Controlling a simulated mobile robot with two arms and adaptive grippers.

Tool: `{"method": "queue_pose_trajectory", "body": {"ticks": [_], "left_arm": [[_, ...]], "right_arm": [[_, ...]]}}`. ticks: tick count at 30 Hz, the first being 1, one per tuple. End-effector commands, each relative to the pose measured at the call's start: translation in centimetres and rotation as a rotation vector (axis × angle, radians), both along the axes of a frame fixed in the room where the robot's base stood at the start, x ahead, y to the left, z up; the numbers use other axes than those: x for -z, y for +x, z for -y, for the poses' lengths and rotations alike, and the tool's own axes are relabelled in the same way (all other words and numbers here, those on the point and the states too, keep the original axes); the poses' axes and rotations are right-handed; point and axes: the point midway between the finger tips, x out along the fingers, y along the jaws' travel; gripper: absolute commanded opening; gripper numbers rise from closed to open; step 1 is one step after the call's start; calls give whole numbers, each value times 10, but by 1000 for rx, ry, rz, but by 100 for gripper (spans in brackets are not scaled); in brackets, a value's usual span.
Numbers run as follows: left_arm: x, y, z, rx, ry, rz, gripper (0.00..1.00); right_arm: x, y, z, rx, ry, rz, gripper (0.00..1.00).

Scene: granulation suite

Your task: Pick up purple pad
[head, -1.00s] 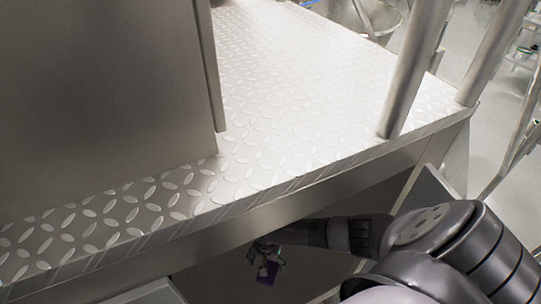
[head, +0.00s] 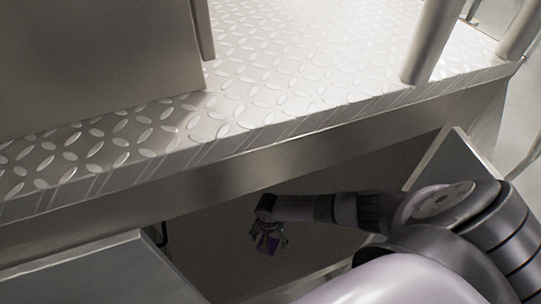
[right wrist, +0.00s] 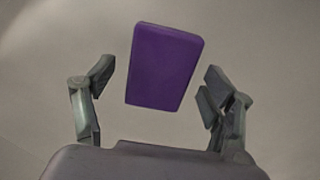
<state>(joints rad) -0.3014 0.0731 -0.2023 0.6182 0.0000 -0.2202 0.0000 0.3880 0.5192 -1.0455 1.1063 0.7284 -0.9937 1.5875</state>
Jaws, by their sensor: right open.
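The purple pad (right wrist: 163,68) is a flat rounded rectangle on a plain grey-beige surface, slightly tilted in the right wrist view. It lies ahead of my right gripper (right wrist: 155,92), between the lines of its two spread fingers, with a gap on each side. My right gripper is open. In the head view my right arm reaches in from the right under the metal platform, with the gripper (head: 268,236) in shadow. A small purple patch of the pad (head: 270,243) shows at the fingers there. My left gripper is not in view.
A diamond-plate metal platform (head: 270,75) overhangs the arm, with its front edge above the gripper. A grey panel or box top (head: 95,275) stands at the lower left. Another panel edge (head: 465,160) is at the right. Steel posts (head: 425,45) rise from the platform.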

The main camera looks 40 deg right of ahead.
Motion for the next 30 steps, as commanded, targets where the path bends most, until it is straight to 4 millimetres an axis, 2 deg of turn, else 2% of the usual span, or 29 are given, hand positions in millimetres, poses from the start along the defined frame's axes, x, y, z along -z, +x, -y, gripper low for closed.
{"method": "queue_pose_trajectory", "body": {"ticks": [2,25,30], "left_arm": [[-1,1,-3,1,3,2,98],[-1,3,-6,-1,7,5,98],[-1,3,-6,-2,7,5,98]], "right_arm": [[0,0,0,0,0,0,76],[0,0,1,0,-1,-1,25],[0,0,1,0,-1,0,24]]}}
